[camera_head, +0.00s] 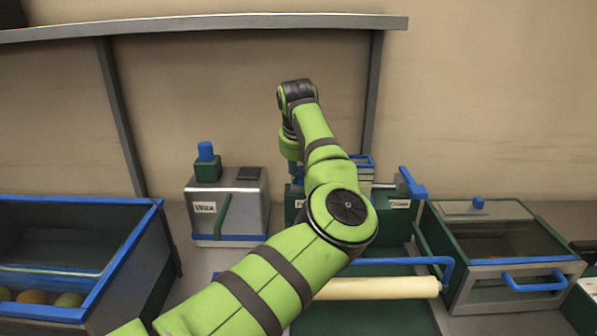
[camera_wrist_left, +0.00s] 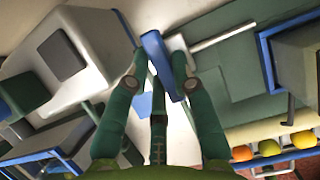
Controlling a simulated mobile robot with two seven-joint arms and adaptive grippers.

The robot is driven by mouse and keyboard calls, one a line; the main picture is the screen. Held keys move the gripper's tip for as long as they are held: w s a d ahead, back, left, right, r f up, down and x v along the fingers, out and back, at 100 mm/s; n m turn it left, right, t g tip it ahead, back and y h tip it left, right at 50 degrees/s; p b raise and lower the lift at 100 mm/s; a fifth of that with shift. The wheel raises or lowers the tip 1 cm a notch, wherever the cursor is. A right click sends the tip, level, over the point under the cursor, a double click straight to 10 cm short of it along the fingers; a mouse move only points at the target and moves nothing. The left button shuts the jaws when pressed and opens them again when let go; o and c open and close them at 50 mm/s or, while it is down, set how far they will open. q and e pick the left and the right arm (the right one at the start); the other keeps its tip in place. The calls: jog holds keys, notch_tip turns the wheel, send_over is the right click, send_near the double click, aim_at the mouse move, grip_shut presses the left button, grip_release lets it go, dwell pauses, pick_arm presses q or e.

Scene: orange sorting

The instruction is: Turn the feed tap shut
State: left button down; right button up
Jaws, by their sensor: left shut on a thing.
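In the left wrist view the fingers of my left gripper (camera_wrist_left: 156,84) are closed around a blue lever (camera_wrist_left: 155,52), which I take to be the feed tap's handle. The lever lies between the fingertips and slants across them. In the head view my left gripper (camera_head: 292,165) points down behind the forearm at the back of the bench, above a partly covered label. My arm hides most of the tap there. Another blue lever (camera_head: 411,183) stands at the right of the same machine, beside a second label. My right gripper does not show.
A grey box labelled WAX (camera_head: 243,205) with a blue knob stands left of the arm. A blue-rimmed bin (camera_head: 120,253) holds fruit at far left. A cream roller (camera_head: 380,288) and blue bar lie in front. A lidded box (camera_head: 500,294) stands at right; a shelf (camera_head: 210,23) runs above.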

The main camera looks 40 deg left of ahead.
pick_arm(q)
jog(key=c, duration=1)
grip_release()
jog(key=shift+c, duration=0.2)
jog(key=v, duration=1.2)
